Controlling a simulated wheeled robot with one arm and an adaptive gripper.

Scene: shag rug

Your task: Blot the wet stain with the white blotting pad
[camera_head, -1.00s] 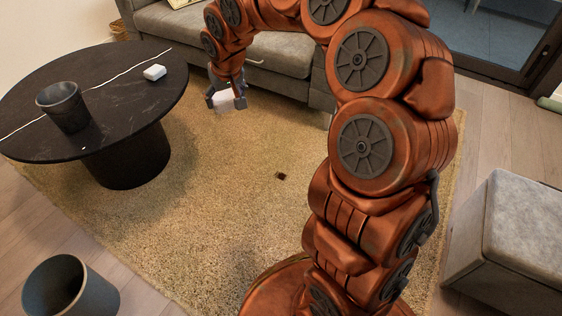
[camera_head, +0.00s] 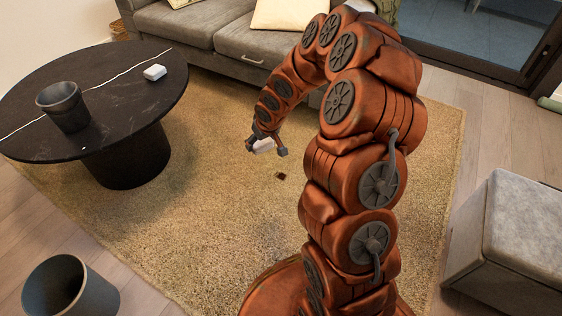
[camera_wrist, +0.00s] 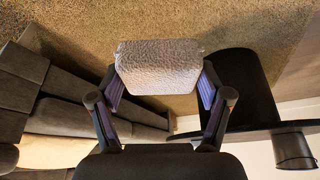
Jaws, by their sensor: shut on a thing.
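A small dark stain (camera_head: 280,176) lies on the tan shag rug near its middle. My gripper (camera_head: 267,147) is shut on the white blotting pad (camera_head: 263,145) and holds it in the air above the rug. In the head view the gripper appears just above and slightly left of the stain. In the wrist view the pad (camera_wrist: 158,67) sits between the two fingers, its textured face showing. The stain cannot be made out in the wrist view.
A round black table (camera_head: 150,104) at the left carries a dark cup (camera_head: 63,107) and a small white block (camera_head: 154,72). A grey sofa (camera_head: 225,55) stands behind, a grey ottoman (camera_head: 510,240) at right, a dark bin (camera_head: 75,292) at front left. The rug around the stain (camera_head: 215,200) is clear.

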